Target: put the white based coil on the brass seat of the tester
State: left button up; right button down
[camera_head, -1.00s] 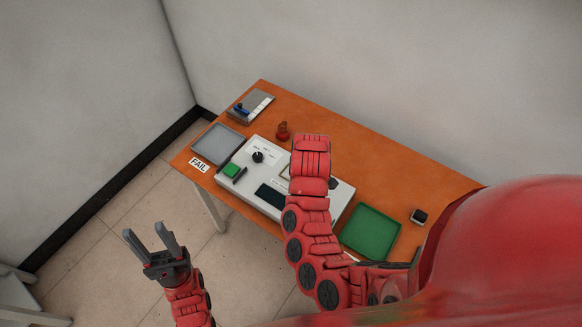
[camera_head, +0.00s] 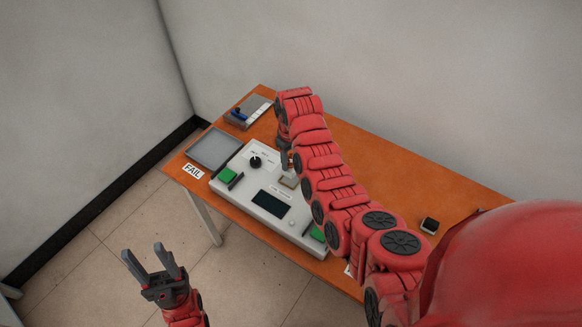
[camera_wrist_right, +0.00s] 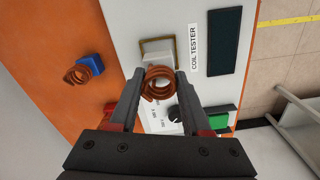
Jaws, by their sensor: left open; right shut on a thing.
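My right gripper (camera_wrist_right: 161,74) is shut on the white based coil, whose copper turns (camera_wrist_right: 160,86) sit between the fingertips. Its white base (camera_wrist_right: 162,49) shows just beyond them. The brass seat (camera_wrist_right: 146,43) on the tester shows behind the base and is partly covered by it; I cannot tell whether they touch. In the head view the right gripper (camera_head: 286,161) is over the tester (camera_head: 226,188), just behind the brass seat (camera_head: 289,182), and the coil is hard to make out. My left gripper (camera_head: 151,266) is open and empty, away from the table over the floor.
A coil with a blue base (camera_wrist_right: 90,65) stands on the orange table beside the tester; a red thing (camera_wrist_right: 109,108) is partly hidden by a finger. A grey tray (camera_head: 214,148) sits by the FAIL label (camera_head: 193,171). A small dark block (camera_head: 430,225) is at the right.

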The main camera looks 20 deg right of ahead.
aim_at(291, 167)
jog(key=shift+f+p, duration=0.15)
jog(key=shift+p, duration=0.15)
jog(key=shift+f+p, duration=0.65)
jog(key=shift+f, duration=0.8)
jog(key=shift+f, duration=0.1)
jog(key=shift+f, duration=0.2)
jog(key=shift+c, duration=1.8)
grip_release()
jog(key=shift+r, duration=0.1)
